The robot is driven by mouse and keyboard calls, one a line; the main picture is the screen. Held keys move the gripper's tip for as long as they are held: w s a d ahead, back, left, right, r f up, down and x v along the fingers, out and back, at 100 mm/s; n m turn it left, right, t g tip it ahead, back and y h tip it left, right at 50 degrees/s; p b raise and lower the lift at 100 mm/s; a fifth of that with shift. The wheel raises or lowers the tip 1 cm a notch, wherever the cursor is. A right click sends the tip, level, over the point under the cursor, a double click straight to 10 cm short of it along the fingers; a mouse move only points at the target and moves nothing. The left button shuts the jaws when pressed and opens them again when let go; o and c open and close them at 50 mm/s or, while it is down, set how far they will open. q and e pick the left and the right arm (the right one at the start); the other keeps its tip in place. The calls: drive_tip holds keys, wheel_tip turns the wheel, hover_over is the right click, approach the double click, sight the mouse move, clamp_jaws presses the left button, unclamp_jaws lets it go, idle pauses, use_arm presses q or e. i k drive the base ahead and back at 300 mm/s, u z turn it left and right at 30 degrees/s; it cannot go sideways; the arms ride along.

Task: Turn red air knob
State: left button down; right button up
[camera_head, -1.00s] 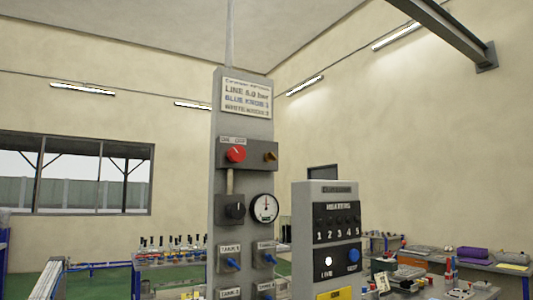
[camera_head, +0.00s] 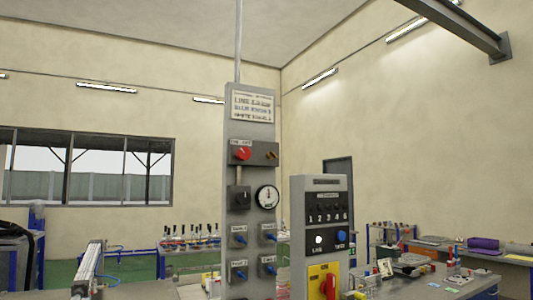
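The red air knob (camera_head: 243,153) sits on a dark plate near the top of the grey upright panel (camera_head: 240,119), below a printed sign. A brass-coloured fitting (camera_head: 271,155) is to its right on the same plate. Below are a black knob (camera_head: 239,197), a round white gauge (camera_head: 266,196) and several blue valve handles (camera_head: 238,238). Neither of my grippers can be made out in the head view, and nothing touches the red knob.
A second grey box (camera_head: 320,196) with numbered indicators, a white button, a blue button and a red handle (camera_head: 331,286) on yellow stands right of the panel. Benches with bottles (camera_head: 188,238) and parts (camera_head: 440,262) stand behind. A metal rail (camera_head: 88,268) lies at lower left.

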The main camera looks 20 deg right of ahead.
sight(243, 153)
drive_tip(key=u, duration=0.15)
drive_tip(key=i, duration=0.85)
